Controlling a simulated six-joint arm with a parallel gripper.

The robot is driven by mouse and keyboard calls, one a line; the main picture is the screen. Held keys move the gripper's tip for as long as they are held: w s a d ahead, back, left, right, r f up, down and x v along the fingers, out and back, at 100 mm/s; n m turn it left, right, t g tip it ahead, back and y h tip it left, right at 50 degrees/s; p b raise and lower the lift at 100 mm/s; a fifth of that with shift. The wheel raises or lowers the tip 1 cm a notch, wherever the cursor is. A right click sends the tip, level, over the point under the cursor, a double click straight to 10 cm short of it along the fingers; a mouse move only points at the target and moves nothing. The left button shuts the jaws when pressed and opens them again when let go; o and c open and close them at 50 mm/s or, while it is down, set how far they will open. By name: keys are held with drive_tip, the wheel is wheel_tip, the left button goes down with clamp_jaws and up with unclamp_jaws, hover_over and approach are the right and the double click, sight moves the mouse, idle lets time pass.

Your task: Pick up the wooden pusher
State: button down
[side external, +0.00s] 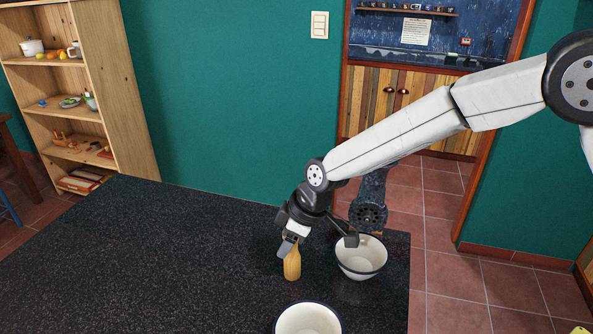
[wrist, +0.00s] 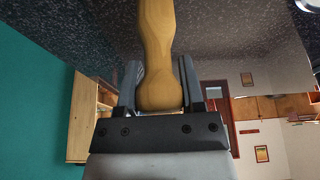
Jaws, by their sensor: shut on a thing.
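The wooden pusher (side external: 292,264) is a light brown turned piece of wood, upright at the dark speckled table. In the side view my gripper (side external: 291,243) comes down over its top. In the wrist view the pusher (wrist: 158,60) runs between the two fingers of my gripper (wrist: 158,85), with its rounded end near the palm. The gripper is shut on the pusher. I cannot tell whether the pusher's lower end touches the table.
A white bowl with a dark rim (side external: 361,259) stands just right of the pusher. A second white bowl (side external: 308,321) stands at the front edge of the picture. The table (side external: 150,260) is clear to the left. A wooden shelf (side external: 120,90) stands behind on the left.

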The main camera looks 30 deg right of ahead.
drive_tip(key=shift+r, duration=0.2)
drive_tip(key=shift+r, duration=0.55)
drive_tip(key=s+d+r, duration=0.2)
drive_tip(key=s+r, duration=0.3)
drive_tip(key=s, duration=0.1)
drive_tip(key=s+d+r, duration=0.3)
drive_tip(key=s+r, duration=0.3)
drive_tip(key=s, duration=0.1)
drive_tip(key=shift+d+r, duration=0.25)
drive_tip(key=shift+d, duration=0.05)
